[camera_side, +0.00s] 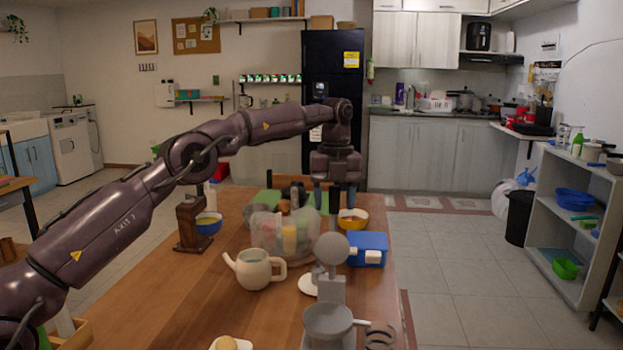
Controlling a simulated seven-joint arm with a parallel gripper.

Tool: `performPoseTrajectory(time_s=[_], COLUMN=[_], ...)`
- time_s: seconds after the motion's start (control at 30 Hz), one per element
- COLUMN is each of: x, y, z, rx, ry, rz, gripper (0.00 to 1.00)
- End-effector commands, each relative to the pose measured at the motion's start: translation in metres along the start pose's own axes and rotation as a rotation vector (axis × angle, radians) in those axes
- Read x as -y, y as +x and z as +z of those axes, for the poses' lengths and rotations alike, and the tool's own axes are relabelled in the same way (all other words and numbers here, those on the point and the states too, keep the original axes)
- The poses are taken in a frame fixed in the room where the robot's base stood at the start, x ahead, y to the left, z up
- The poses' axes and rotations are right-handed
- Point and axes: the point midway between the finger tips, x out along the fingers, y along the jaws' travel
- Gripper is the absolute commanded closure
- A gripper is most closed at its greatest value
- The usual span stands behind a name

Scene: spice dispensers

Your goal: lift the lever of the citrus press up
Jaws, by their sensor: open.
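A grey device (328,318) with a round bowl-like part stands at the near right of the table; it looks like the citrus press, though I cannot tell for sure. A grey rounded head (332,248) shows above and behind it, on an upright part. A short light bar sticks out to the right of the bowl, and I cannot tell whether it is the lever. My gripper (336,200) points down over the far part of the table, well behind the grey device. It is open, and I see nothing between its fingers.
A cream teapot (255,270), a clear container (285,232), a blue box (368,248), a yellow bowl (353,218) and a blue bowl (208,223) crowd the table. A brown wooden stand (191,225) is at left. The wooden tabletop (165,305) is clear at near left.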

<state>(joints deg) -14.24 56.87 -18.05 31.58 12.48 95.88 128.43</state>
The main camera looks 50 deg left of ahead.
Motion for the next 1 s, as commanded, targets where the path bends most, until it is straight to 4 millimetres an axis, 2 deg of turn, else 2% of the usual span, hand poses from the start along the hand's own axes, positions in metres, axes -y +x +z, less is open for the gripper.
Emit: performPoseTrajectory(time_s=[0.37, 0.57, 0.67, 0.9, 1.0], x=[-0.001, -0.01, -0.015, -0.039, -0.049], y=[-0.027, -0.04, -0.047, -0.084, -0.089], z=[-0.002, -0.01, -0.015, -0.039, -0.049], rx=[0.002, 0.002, 0.003, 0.004, 0.002], ry=[0.0, 0.0, 0.0, -0.001, -0.001], rz=[0.0, 0.001, 0.001, -0.001, 0.001], gripper=[0.44, 0.44, 0.44, 0.44, 0.44])
